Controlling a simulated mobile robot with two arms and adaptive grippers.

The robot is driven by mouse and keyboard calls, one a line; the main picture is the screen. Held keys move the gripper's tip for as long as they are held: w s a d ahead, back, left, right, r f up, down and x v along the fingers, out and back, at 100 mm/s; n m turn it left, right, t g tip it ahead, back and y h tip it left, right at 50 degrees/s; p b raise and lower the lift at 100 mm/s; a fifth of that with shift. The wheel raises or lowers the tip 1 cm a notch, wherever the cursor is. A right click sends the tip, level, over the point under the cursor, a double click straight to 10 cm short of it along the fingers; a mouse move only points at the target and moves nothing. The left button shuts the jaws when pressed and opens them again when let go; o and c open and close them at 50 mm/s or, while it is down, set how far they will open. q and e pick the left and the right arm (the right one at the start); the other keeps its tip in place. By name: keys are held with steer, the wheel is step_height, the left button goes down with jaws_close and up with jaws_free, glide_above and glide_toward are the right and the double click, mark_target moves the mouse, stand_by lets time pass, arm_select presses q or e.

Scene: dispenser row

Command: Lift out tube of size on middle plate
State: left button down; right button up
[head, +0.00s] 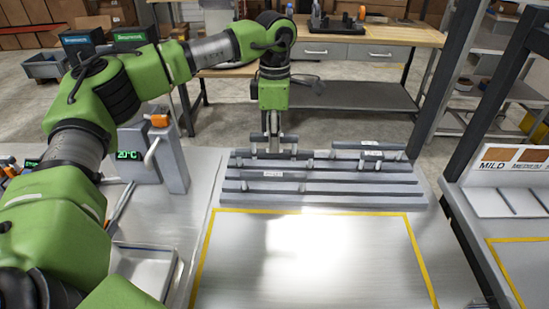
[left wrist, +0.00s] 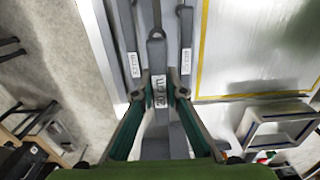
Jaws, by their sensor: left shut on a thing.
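A grey metal rack (head: 330,190) with several long rails stands at the back of the steel table. Small white plates are fixed on it, one on a middle rail (head: 272,174) and one at the back right (head: 372,153). My left gripper (head: 275,146) points down over the rack's back left part and is shut on a dark grey tube. In the left wrist view my left gripper (left wrist: 162,80) has a finger on each side of the dark grey tube (left wrist: 157,58). A white plate (left wrist: 160,91) shows between the fingers; its writing is too small to read. My right gripper is out of view.
A yellow-outlined area (head: 320,255) in front of the rack is clear. A grey unit showing 20°C (head: 140,155) stands left of it. A shallow tray (head: 145,265) is at the lower left. A panel marked MILD (head: 500,165) and a dark post stand at the right.

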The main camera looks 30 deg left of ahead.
arm_select(q)
steer(key=shift+r, duration=0.95)
